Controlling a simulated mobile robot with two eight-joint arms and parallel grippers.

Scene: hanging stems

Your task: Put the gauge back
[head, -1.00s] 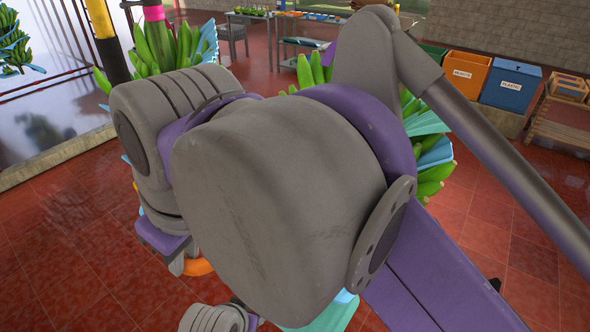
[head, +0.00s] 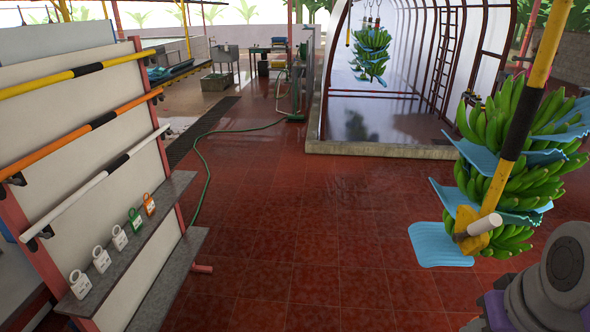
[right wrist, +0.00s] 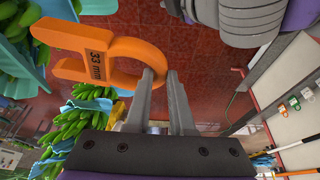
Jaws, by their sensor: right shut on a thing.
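The gauge is an orange plate marked "33 mm" (right wrist: 90,52) with an open C-shaped end and a ring handle. It shows in the right wrist view. My right gripper (right wrist: 161,76) is shut on the ring of this gauge, which hangs clear of the floor. In the head view several small gauges stand in a row on a grey shelf (head: 160,232) at the left: white ones (head: 101,259), a green one (head: 135,220) and an orange one (head: 149,204). The right gripper and held gauge are outside the head view. My left gripper is in neither current view.
Above the shelf, a panel carries yellow (head: 60,76), orange (head: 75,138) and white (head: 90,187) poles. A banana bunch (head: 515,165) with blue sheets hangs at right, with a yellow-black pole (head: 518,120) before it. A green hose (head: 215,175) lies on the floor; the middle floor is clear.

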